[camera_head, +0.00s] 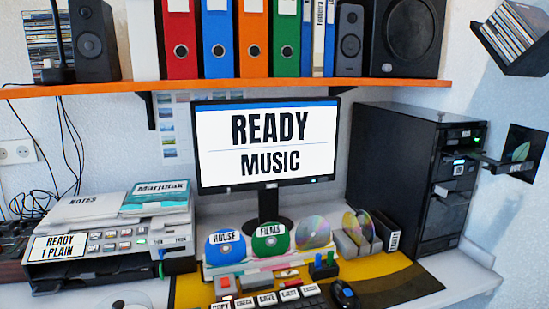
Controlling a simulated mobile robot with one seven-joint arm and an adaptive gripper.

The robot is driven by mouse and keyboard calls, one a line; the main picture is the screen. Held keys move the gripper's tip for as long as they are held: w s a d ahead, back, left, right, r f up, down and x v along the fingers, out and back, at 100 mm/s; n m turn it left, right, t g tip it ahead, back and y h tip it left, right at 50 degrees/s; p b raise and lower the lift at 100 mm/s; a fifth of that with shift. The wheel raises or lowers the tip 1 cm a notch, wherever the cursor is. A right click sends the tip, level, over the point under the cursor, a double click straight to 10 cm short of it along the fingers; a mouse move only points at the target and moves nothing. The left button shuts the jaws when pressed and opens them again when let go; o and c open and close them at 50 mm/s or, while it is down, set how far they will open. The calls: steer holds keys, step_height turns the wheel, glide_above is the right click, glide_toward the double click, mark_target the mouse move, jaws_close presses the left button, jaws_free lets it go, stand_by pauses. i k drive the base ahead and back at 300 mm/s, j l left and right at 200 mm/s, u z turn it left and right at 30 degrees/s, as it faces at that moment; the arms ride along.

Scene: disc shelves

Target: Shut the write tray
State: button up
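A black computer tower (395,165) stands at the right of the desk, its front facing right. A dark drive tray (492,161) sticks out to the right from an upper bay of that front, with a small green light beside the bay. A small light label (521,168) is near its outer end; I cannot read it surely. A dark square with a greenish shape (525,148) shows behind or at the tray's end; I cannot tell whether they touch. My gripper is not in view.
A monitor (268,145) reads READY MUSIC. Discs (270,238) stand in a rack before it. A keyboard (270,300) and mouse (344,295) are in front. A labelled machine (110,240) is at left. An orange shelf (235,86) runs above. A disc holder (515,38) hangs upper right.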

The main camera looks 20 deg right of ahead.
mark_target(496, 167)
steer(key=z, duration=1.7)
